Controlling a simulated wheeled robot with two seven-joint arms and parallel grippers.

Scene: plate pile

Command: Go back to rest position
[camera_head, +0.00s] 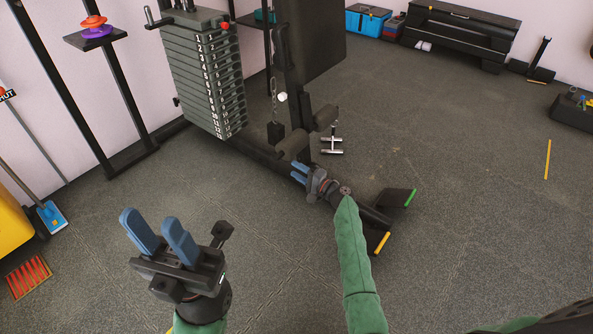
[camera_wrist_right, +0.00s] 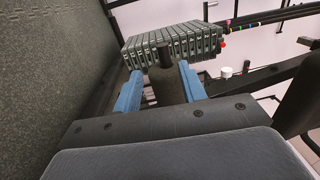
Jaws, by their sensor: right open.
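My left gripper (camera_head: 150,218) is at the lower left of the head view. Its two blue fingers stand apart and nothing shows between them. My right gripper (camera_head: 298,172) is near the middle of the head view, close in view to the lower frame of the weight machine. In the right wrist view its blue fingers (camera_wrist_right: 158,85) are spread apart. A dark padded roller of the machine shows beyond and between them. The stack of grey numbered weight plates (camera_head: 207,85) stands on the machine at the upper left. It also shows in the right wrist view (camera_wrist_right: 172,42).
The machine's dark legs and roller pads (camera_head: 295,145) lie around my right gripper. A purple and orange object (camera_head: 97,30) sits on a small shelf. A black bench (camera_head: 460,35) and blue toolbox (camera_head: 367,20) stand at the back. The floor at right is mostly clear.

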